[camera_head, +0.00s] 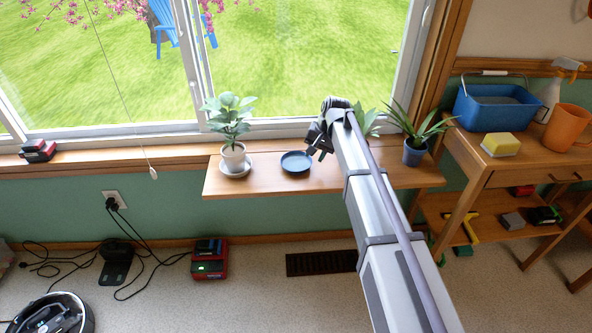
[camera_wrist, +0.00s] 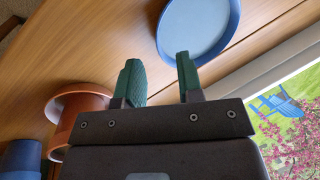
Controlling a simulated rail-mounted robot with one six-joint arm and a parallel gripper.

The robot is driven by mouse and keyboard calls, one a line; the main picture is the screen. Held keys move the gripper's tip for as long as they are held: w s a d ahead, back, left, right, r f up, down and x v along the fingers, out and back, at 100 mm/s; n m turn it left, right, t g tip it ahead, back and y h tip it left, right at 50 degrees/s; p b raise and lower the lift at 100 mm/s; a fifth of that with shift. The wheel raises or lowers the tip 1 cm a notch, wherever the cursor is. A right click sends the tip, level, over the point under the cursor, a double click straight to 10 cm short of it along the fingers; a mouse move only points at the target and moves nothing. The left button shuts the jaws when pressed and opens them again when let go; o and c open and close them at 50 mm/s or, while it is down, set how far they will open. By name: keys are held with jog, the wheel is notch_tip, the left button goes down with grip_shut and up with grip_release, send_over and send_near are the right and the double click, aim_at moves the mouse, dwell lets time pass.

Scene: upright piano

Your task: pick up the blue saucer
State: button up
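The blue saucer (camera_head: 296,168) lies empty on the wooden window shelf, between two potted plants. In the wrist view the saucer (camera_wrist: 197,25) is at the top, partly cut off, beyond the fingertips. My gripper (camera_wrist: 160,72) is open, with a clear gap between its two green-tipped fingers and nothing in it. The right finger's tip appears close to the saucer's rim; I cannot tell the height between them. In the head view my gripper (camera_head: 318,143) hangs just right of the saucer, above the shelf.
The shelf (camera_head: 262,185) also holds a white-potted plant (camera_head: 233,157) on a white saucer at left and a blue-potted plant (camera_head: 415,153) at right. My arm partly hides another plant. A terracotta pot (camera_wrist: 72,108) is near the left finger in the wrist view. The window is behind.

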aim_at(297, 163)
jog(key=b+x, duration=0.3)
jog(key=x, duration=0.2)
jog(key=shift+d+b, duration=0.1)
jog(key=shift+b, duration=0.25)
jog(key=shift+r, duration=0.25)
grip_shut()
